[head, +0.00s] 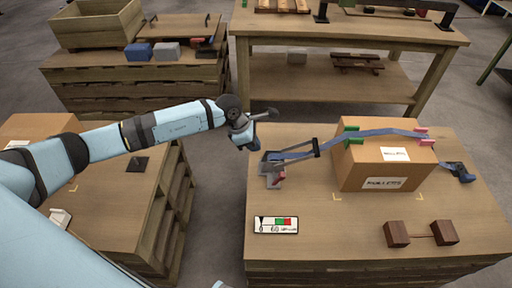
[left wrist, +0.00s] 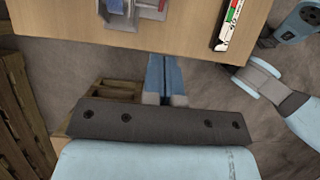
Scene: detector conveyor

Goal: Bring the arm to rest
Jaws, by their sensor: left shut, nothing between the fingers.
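My left arm reaches in from the left in the head view. Its gripper (head: 247,141) hangs in the air over the gap between the left and right pallet tables, apart from the near left edge of the right one. In the left wrist view the two blue fingers (left wrist: 164,60) lie together, with nothing between them, over the grey floor close to a table edge.
The right table (head: 330,235) bears a cardboard box (head: 385,168) with a blue strap over it, a small grey-and-red device (head: 272,172), a marked card (head: 276,225) and brown blocks (head: 397,234). A wooden bench (head: 350,28) stands behind. Grey floor lies between the tables.

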